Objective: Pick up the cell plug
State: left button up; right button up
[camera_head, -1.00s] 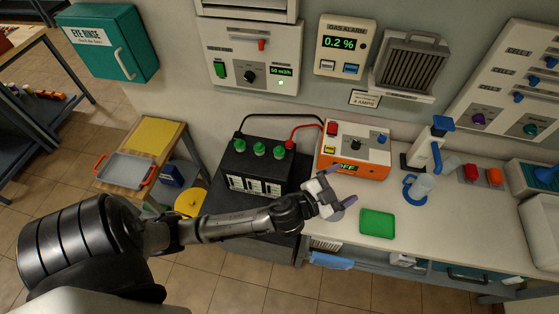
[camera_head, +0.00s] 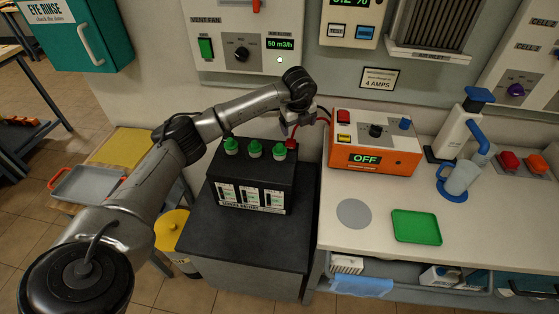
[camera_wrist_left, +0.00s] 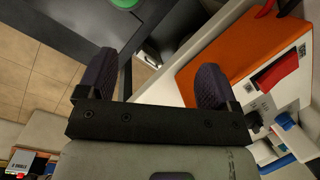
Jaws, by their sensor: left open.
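A black battery (camera_head: 253,178) stands on a dark stand, with three green cell plugs on its top: a left one (camera_head: 231,146), a middle one (camera_head: 254,149) and a right one (camera_head: 279,152). My left gripper (camera_head: 293,126) is above and behind the battery's right end, near the orange charger; its fingers are mostly hidden in the head view. In the left wrist view its two dark fingers (camera_wrist_left: 153,78) are apart with nothing between them. A green round shape (camera_wrist_left: 122,3), likely a plug, is cut by the top edge there. My right gripper is not in view.
The orange charger (camera_head: 374,158), reading OFF, stands right of the battery; a red lead runs behind my gripper. A green tray (camera_head: 417,227) and a grey disc (camera_head: 354,213) lie on the bench. A jug (camera_head: 463,176) stands farther right. Wall panels are behind.

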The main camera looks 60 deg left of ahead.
pick_arm(q)
jog(key=s+a+n+g, duration=0.2)
jog(key=s, duration=0.1)
jog(key=y+b, duration=0.1)
jog(key=b, duration=0.1)
send_over(280, 145)
jog(key=d, duration=0.1)
jog(key=f, duration=0.6)
jog(key=shift+d+f, duration=0.2)
jog(key=shift+f, duration=0.1)
jog(key=shift+x, duration=0.8)
jog(key=shift+b+x, duration=0.7)
jog(key=shift+x, duration=1.85)
jog(key=shift+d, duration=0.1)
jog(key=shift+c, duration=0.4)
jog(key=c, duration=0.6)
jog(key=shift+c, duration=1.4)
